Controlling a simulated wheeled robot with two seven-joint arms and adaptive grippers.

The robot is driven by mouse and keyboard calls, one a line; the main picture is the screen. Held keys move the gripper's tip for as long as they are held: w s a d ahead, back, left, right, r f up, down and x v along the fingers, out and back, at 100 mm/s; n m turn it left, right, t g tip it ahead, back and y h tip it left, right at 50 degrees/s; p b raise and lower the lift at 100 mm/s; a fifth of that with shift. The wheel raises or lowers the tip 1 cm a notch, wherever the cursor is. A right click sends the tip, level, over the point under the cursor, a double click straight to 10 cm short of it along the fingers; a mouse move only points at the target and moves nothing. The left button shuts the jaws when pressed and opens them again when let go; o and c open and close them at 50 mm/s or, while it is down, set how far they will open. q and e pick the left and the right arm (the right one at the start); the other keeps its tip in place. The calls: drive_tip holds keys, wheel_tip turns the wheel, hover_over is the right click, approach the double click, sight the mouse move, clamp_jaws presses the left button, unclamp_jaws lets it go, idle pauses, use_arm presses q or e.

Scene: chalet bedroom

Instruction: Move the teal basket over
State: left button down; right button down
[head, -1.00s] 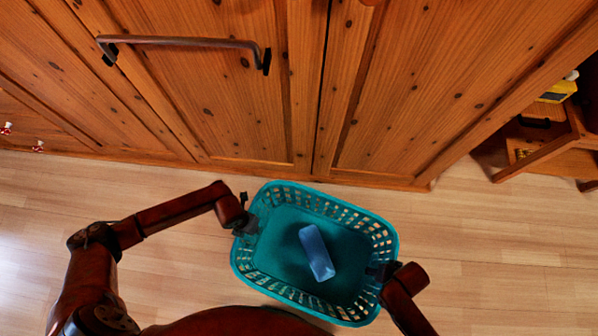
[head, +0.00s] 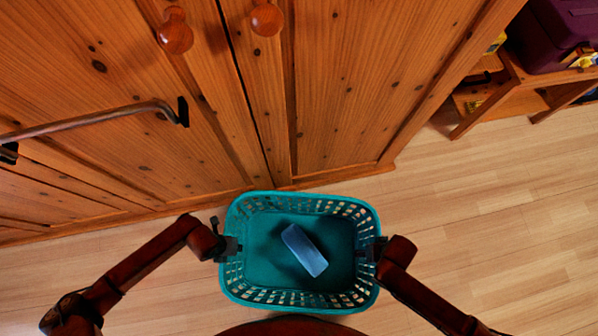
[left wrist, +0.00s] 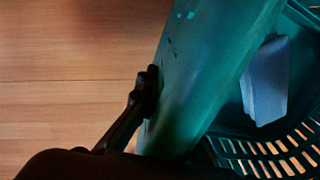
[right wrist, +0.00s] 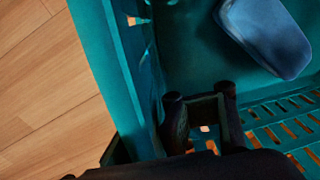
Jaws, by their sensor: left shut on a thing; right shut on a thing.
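The teal basket (head: 300,298) is held between my two grippers in the head view, with its back rim close to the wooden cabinet. A blue box-like item (head: 304,250) lies inside on its floor. My left gripper (head: 233,248) is shut on the basket's left wall. My right gripper (head: 372,250) is shut on its right wall. The left wrist view shows the basket's wall (left wrist: 205,75) close up, with the blue item (left wrist: 265,80) beyond it. The right wrist view shows the blue item (right wrist: 265,35) and the basket's rim (right wrist: 105,60). The basket's height above the floor is unclear.
A knotty wooden cabinet (head: 330,90) with round knobs and a long bar handle (head: 90,120) stands just behind the basket. A wooden shelf unit (head: 510,90) holding a dark purple bin (head: 560,35) is at upper right. The wood floor (head: 480,210) to the right is clear.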

use_arm(q)
drive_tip(key=shift+a+f, duration=0.2)
drive_tip(key=shift+a, duration=0.15)
